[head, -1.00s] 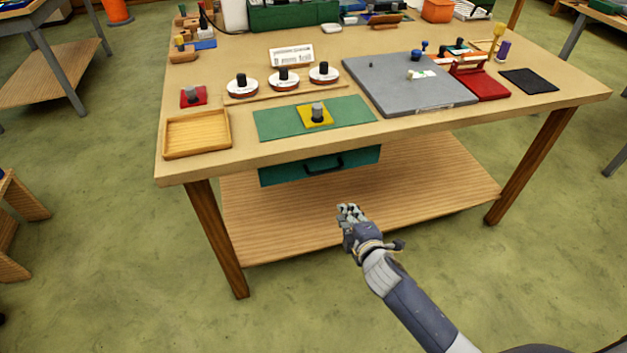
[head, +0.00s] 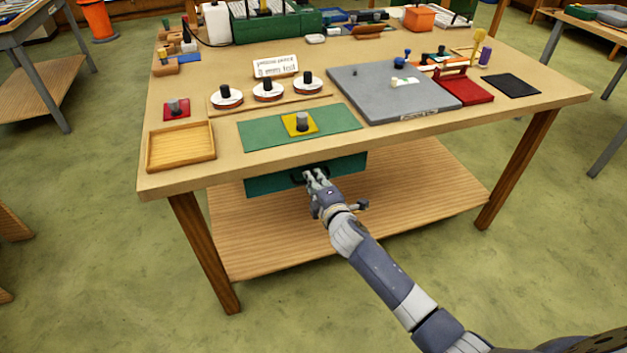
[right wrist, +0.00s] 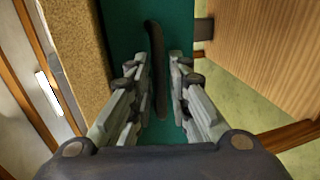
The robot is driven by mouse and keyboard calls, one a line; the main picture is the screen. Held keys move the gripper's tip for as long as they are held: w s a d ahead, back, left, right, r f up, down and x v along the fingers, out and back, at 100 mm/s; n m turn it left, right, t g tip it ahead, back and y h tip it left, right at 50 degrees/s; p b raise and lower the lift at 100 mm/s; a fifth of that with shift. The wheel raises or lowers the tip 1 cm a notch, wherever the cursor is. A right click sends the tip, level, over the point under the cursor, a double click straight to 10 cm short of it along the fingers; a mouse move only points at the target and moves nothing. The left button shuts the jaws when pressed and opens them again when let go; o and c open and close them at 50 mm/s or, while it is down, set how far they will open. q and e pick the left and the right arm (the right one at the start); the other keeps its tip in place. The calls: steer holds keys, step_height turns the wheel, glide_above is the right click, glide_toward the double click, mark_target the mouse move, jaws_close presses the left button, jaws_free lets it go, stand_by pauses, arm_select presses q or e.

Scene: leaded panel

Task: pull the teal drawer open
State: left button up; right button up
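The teal drawer (head: 270,185) hangs under the front edge of the workbench and looks closed. Its dark bar handle (head: 297,177) is partly covered by my right gripper in the head view. My right gripper (head: 314,176) is at the drawer front. In the right wrist view the teal drawer front (right wrist: 178,45) fills the middle, and the dark handle (right wrist: 158,75) runs between the two fingers of my right gripper (right wrist: 163,85). The fingers are open, with a gap on either side of the handle. My left gripper is out of view.
The bench top (head: 225,178) overhangs the drawer. A wooden lower shelf (head: 420,190) lies below it. On top are a wooden tray (head: 181,147), a green mat (head: 340,118) and a grey board (head: 390,95). The floor in front of the bench is clear.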

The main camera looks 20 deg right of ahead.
steer(key=shift+w+f, duration=0.1)
steer(key=shift+w, duration=0.35)
jaws_close()
